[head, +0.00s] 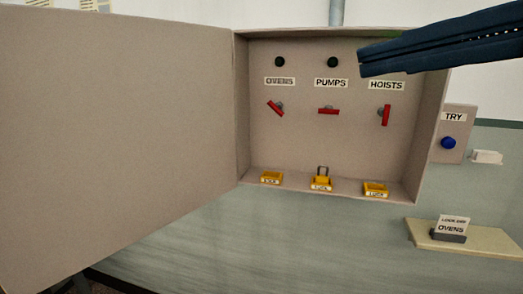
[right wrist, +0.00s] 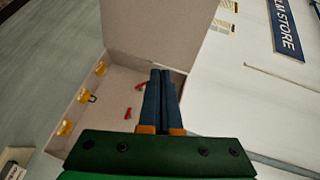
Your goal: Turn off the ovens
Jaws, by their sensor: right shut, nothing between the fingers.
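The red ovens switch (head: 275,108) sits under the OVENS label (head: 279,82) in an open wall cabinet, its handle tilted diagonally. The red pumps switch (head: 328,111) lies level and the red hoists switch (head: 385,115) stands nearly upright. Round lamps above ovens (head: 280,62) and pumps (head: 333,62) look dark; the spot above hoists is hidden by my right gripper. My right gripper (head: 362,66) is shut and empty in front of the cabinet's upper right, apart from the switches. It also shows in the right wrist view (right wrist: 160,74). My left gripper is out of view.
The cabinet door (head: 115,130) stands open, filling the left. Yellow LOCK pieces (head: 271,178) line the cabinet floor; the middle one (head: 321,184) has a shackle. Right are a TRY box with blue button (head: 448,143) and a shelf (head: 480,246) bearing a LOCK OFF OVENS card (head: 452,228).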

